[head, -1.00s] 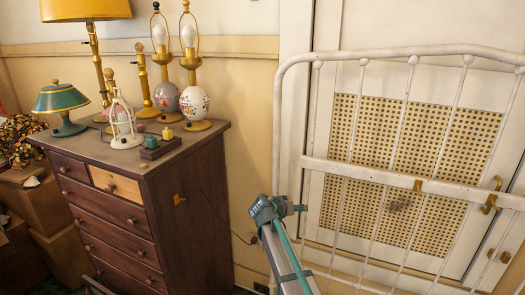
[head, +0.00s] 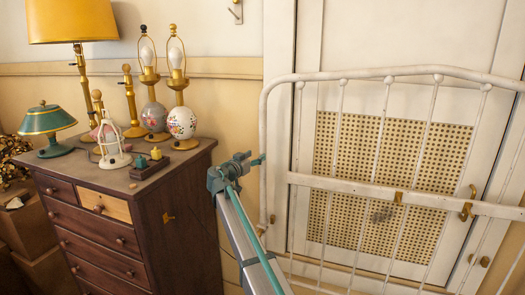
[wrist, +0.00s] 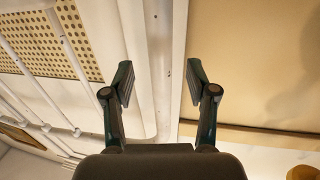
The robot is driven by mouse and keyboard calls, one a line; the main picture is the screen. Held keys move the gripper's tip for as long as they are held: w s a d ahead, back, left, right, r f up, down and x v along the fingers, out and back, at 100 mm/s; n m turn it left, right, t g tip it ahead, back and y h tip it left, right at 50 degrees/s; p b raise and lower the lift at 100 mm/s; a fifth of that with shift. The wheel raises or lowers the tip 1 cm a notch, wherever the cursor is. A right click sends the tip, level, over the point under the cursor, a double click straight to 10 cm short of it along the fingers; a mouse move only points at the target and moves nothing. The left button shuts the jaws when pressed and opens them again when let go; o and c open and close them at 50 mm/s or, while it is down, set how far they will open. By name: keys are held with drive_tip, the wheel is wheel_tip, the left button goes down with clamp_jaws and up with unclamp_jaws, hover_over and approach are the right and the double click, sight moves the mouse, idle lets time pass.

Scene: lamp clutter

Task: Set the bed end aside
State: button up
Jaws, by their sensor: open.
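The bed end (head: 397,197) is a white metal frame with a curved top rail, thin spindles and a cross rail. It stands upright against the panelled door on the right in the head view. Its spindles also show at the left of the wrist view (wrist: 40,111). My gripper (head: 259,160) is beside its left post, below the rounded top corner. In the wrist view the fingers (wrist: 158,84) are apart, with a pale upright between them that appears to be the post. Nothing is gripped. I cannot tell whether a finger touches the post.
A dark wooden dresser (head: 182,217) stands left of my arm. It carries several lamps, including a floral one (head: 182,123), a green-shaded one (head: 47,123) and a yellow-shaded one (head: 70,20). The door's cane panel (head: 380,180) is behind the bed end.

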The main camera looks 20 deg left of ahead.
sight(261, 153)
drive_tip(key=w, duration=0.2)
drive_tip(key=w+p, duration=0.1)
drive_tip(key=w, duration=0.1)
drive_tip(key=w+d, duration=0.1)
drive_tip(key=w, duration=0.1)
drive_tip(key=shift+p, duration=0.4)
clamp_jaws()
